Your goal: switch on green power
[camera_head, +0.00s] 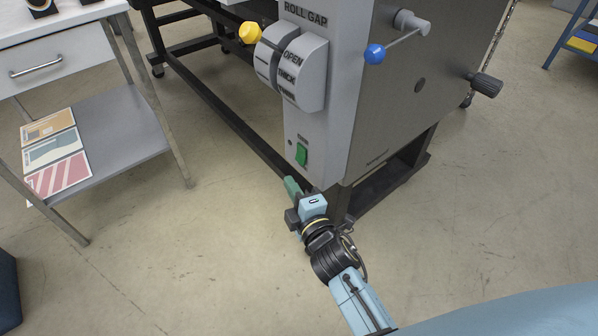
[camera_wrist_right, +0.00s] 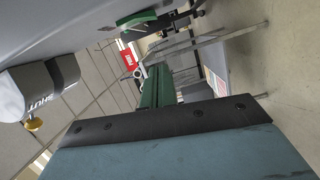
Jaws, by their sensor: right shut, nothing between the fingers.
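The green power switch (camera_head: 301,154) is a small green rocker low on the grey front panel of the machine, under the ROLL GAP dial. It also shows at the top of the right wrist view (camera_wrist_right: 138,20). My right gripper (camera_head: 291,187) is just below the switch in the head view, with its green fingers pointing up toward the panel. The fingers (camera_wrist_right: 156,88) are shut and empty, and they look apart from the switch in the wrist view. My left gripper is in neither view.
The grey ROLL GAP dial (camera_head: 302,72) with a yellow knob (camera_head: 249,32) sits above the switch. A lever with a blue ball (camera_head: 374,54) is on the machine's side. A metal table (camera_head: 125,125) with printed sheets stands at left. Floor between is clear.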

